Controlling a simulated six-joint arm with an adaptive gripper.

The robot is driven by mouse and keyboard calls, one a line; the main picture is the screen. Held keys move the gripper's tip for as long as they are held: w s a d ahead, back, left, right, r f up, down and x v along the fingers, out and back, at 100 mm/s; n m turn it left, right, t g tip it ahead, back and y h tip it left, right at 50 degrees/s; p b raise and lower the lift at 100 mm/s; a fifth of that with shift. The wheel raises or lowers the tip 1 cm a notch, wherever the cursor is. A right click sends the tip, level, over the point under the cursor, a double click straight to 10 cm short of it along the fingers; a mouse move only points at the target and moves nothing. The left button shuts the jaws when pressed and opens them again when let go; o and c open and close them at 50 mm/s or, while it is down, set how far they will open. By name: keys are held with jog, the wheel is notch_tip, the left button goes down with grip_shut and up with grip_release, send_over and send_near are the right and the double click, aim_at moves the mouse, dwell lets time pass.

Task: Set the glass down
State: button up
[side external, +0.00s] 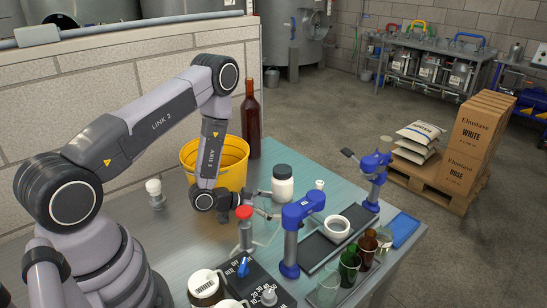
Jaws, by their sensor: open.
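A faint clear glass (267,232) shows on the teal worktop (310,174), just below and right of my gripper (265,212). Its outline is hard to read against the surface, and I cannot tell whether it touches the fingers. My gripper is low over the worktop, open, with the fingers pointing right. The fingers are small here and partly lost among nearby things. Another clear glass (328,289) stands at the front, beside a green glass (349,268) and a brown glass (368,247).
A yellow bucket (228,160) and dark bottle (251,120) stand behind my arm. A white jar (282,184) is close right of the gripper. Pallet boxes (478,140) stand beyond.

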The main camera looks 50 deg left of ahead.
jog(key=shift+r, duration=0.2)
jog(key=v, duration=0.3)
jog(key=shift+a, duration=0.1)
jog(key=shift+s+a+r, duration=0.1)
jog(key=shift+s+r, duration=0.1)
jog(key=shift+r, duration=0.05)
jog(key=w+a+r+m+g+y, duration=0.1)
jog(key=w+a+r+g+y, duration=0.15)
jog(key=r, duration=0.95)
jog(key=s+r+n+g+y, duration=0.2)
jog(key=s+r+y, duration=0.15)
jog(key=r, duration=0.75)
jog(key=s+d+r+n+g, duration=0.1)
jog(key=s+r, duration=0.4)
jog(key=s, duration=0.6)
jog(key=s+d+r+n+g, duration=0.1)
jog(key=s+d+r, duration=0.3)
jog(key=s, duration=0.7)
jog(key=shift+s+r+n+h, duration=0.3)
jog(key=shift+s+r+n, duration=0.1)
jog(key=shift+r+n, duration=0.5)
